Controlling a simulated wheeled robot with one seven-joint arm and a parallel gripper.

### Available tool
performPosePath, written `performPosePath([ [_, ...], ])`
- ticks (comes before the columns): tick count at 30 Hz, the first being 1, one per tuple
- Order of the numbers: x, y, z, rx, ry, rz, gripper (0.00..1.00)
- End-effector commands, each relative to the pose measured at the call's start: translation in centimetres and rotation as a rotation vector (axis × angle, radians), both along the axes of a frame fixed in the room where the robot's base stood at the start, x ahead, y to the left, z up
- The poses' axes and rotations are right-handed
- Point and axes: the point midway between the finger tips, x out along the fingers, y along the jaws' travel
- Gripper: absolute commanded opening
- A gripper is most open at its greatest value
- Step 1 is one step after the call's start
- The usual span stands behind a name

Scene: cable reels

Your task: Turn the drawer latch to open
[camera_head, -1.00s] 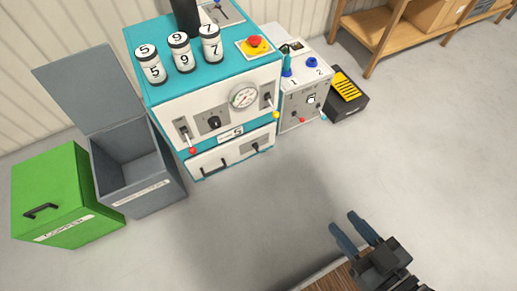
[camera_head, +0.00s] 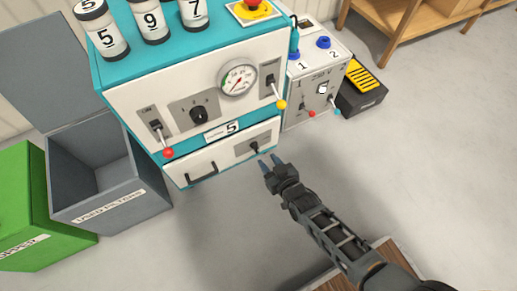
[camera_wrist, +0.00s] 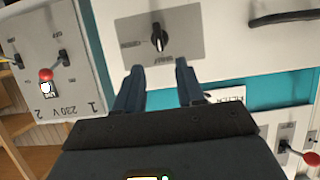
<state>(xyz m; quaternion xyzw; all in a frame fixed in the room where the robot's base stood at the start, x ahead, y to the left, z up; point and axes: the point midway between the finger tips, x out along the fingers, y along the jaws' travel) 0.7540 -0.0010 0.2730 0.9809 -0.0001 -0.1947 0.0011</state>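The drawer latch (camera_head: 254,147) is a small black knob on a grey plate at the right of the white drawer front (camera_head: 223,156). In the wrist view the latch (camera_wrist: 158,39) stands just beyond my fingertips, roughly centred between them, its pointer about upright in the picture. My gripper (camera_head: 270,161) is open and empty, its blue-grey fingers apart and pointing at the drawer front; they also show in the wrist view (camera_wrist: 159,68). A gap seems to separate fingertips and latch. The drawer looks shut, with a black handle (camera_head: 201,178) at its left.
Above the drawer, the teal and white machine (camera_head: 150,95) carries a gauge (camera_head: 238,79), a black knob (camera_head: 199,115) and levers with red and yellow ends. A grey switch box (camera_head: 316,95) stands at right, a grey bin (camera_head: 110,200) at left. The floor before the drawer is clear.

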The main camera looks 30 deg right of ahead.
Motion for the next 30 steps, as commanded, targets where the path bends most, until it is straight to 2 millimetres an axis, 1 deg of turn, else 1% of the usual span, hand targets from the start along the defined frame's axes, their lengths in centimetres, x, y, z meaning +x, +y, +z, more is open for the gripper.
performPosePath([
  [5, 1.4, 0.1, -0.9, 0.001, 0.001, 0.0, 0.38],
  [12, 4.8, 0.1, -2.4, 0.002, -0.001, -0.001, 0.38],
  [18, 6.9, 0.1, -3.1, 0.002, 0.0, -0.001, 0.38],
  [23, 7.5, 0.1, -3.3, 0.002, 0.002, -0.001, 0.38],
  [30, 7.6, 0.1, -3.2, 0.002, 0.002, -0.001, 0.38],
])
